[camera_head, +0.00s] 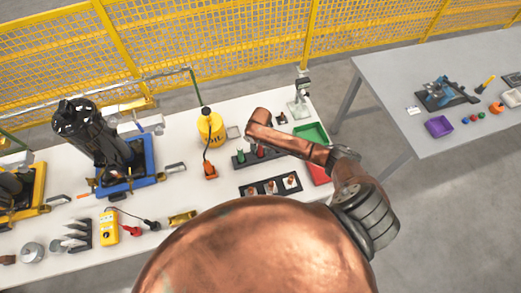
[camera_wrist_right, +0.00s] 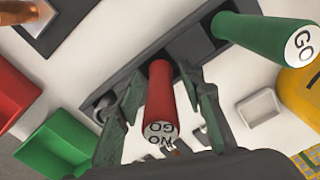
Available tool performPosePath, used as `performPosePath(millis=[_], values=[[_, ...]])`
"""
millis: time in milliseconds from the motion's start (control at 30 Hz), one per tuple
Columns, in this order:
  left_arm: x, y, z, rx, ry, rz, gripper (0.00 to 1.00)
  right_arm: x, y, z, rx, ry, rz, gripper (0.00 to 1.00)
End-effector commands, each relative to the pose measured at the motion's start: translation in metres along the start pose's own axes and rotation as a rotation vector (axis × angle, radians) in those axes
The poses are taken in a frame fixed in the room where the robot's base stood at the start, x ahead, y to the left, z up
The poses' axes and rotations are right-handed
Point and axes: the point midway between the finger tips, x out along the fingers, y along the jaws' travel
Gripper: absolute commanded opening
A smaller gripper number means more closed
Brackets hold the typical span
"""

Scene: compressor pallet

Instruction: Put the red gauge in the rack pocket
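The red gauge (camera_wrist_right: 160,100), its white end marked NO GO, stands in the dark rack (camera_wrist_right: 201,47) in the right wrist view. It also shows in the head view (camera_head: 260,151), partly under my right arm. My right gripper (camera_wrist_right: 158,84) has one finger on each side of the gauge, with visible gaps, so it looks open around it. The gauge's lower end is hidden in or behind the rack. A green gauge (camera_wrist_right: 255,35), marked GO, stands beside it in the same rack. My left gripper is not in view.
A green tray (camera_head: 311,132) and a red tray (camera_head: 319,173) lie right of the rack. A dark holder (camera_head: 246,190) with several fittings is in front. A yellow container (camera_head: 211,129) and an orange tool (camera_head: 210,171) stand to the left.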

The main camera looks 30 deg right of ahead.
Motion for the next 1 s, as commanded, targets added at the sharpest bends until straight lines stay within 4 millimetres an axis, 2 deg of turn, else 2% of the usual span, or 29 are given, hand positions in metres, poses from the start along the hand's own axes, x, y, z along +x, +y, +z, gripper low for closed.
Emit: performPosePath(millis=[233, 367, 800, 1000], values=[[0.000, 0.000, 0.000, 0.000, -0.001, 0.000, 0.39, -0.002, 0.000, 0.000, 0.000, 0.001, 0.000, 0.36], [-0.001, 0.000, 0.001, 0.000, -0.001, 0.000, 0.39, -0.014, -0.001, 0.000, -0.001, 0.001, -0.002, 0.36], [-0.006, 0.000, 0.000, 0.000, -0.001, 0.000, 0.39, -0.101, -0.001, -0.001, -0.002, 0.002, -0.003, 0.36], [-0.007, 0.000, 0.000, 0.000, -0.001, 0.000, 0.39, -0.120, 0.000, 0.000, 0.000, 0.000, 0.000, 0.36]])
